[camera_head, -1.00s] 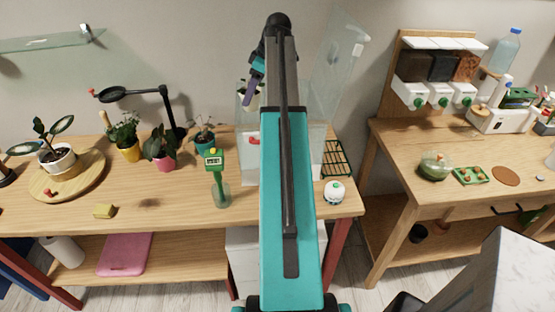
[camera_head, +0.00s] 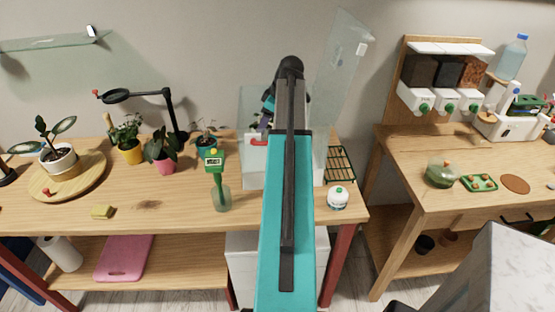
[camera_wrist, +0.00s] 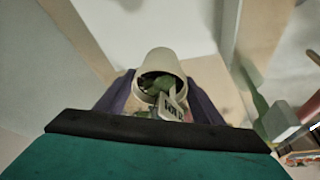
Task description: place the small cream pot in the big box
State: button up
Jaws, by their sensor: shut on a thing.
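The small cream pot (camera_wrist: 162,63) is between the purple fingers of my gripper (camera_wrist: 161,93) in the wrist view, with a green plant and a pale tag at its mouth. My gripper is shut on it. In the head view my gripper (camera_head: 265,121) is low over a white box (camera_head: 253,172) with clear upright panels on the wooden table. My arm covers much of this box, and the pot cannot be made out there. I cannot tell whether the pot is inside the box or above it.
A green meter (camera_head: 217,178) in a glass stands left of the white box. A tall clear panel (camera_head: 341,75) rises at its right. A white-green round jar (camera_head: 337,197) and a green rack (camera_head: 341,163) are to the right. Potted plants (camera_head: 164,150) stand left.

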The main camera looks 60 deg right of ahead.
jog(key=shift+f+p, duration=0.9)
jog(key=shift+f, duration=2.15)
jog(key=shift+f, duration=0.1)
jog(key=shift+f+p, duration=0.6)
jog(key=shift+f, duration=1.15)
jog(key=shift+f, duration=0.2)
jog(key=o, duration=1.3)
jog(key=shift+r, duration=0.25)
jog(key=b+v, duration=0.3)
jog(key=v, duration=0.9)
jog(key=shift+s+f, duration=0.1)
jog(key=shift+s, duration=0.05)
